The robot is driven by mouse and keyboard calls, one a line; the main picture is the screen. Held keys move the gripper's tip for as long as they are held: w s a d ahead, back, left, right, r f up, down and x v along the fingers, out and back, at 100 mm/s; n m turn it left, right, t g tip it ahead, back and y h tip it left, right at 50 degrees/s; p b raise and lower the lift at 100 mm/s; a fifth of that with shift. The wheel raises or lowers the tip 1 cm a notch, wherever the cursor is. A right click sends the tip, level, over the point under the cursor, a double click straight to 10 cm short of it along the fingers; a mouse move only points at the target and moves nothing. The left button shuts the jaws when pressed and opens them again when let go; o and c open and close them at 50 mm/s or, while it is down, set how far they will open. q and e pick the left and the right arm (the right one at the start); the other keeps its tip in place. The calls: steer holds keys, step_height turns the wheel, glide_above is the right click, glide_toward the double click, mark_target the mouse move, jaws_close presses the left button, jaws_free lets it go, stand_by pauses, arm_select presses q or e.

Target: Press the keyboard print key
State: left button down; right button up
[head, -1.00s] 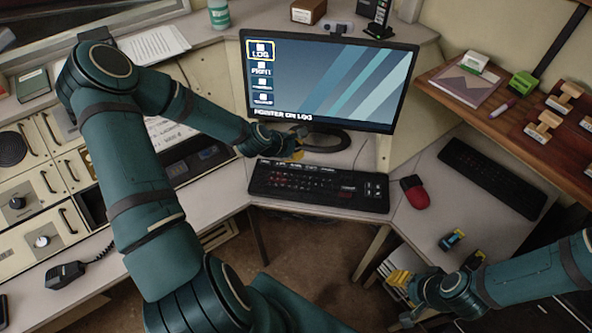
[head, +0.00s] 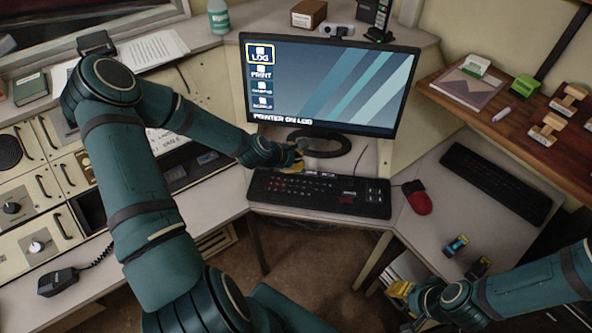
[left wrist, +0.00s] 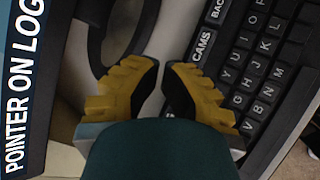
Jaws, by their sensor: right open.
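The black keyboard (head: 320,195) lies on the desk in front of the monitor. In the left wrist view its keys (left wrist: 255,75) fill the right side, with keys marked CAMS and BACK along the near edge; I cannot make out a print key. My left gripper (head: 298,160) is over the desk at the keyboard's back left edge, and its yellow fingers (left wrist: 162,68) are close together with a narrow gap, beside the CAMS key. I cannot tell whether they touch it. My right gripper (head: 398,292) is open and empty at the lower right, away from the keyboard.
The monitor (head: 345,85) shows LOG highlighted, PRINT below it, and "POINTER ON LOG". Its stand (head: 325,145) is close to my left gripper. A red mouse (head: 417,198) lies right of the keyboard, and a second dark keyboard (head: 497,183) lies farther right.

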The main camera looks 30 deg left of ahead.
arm_select(q)
steer(key=shift+f, duration=0.1)
stand_by(0.7)
steer(key=shift+f+b, duration=0.3)
steer(key=shift+f, duration=0.4)
stand_by(0.7)
steer(key=shift+r, duration=0.1)
steer(key=shift+r+p, duration=0.45)
steer(key=shift+r, duration=0.25)
step_height(320, 180, up, 5)
steer(key=p, duration=0.4)
stand_by(0.4)
stand_by(0.8)
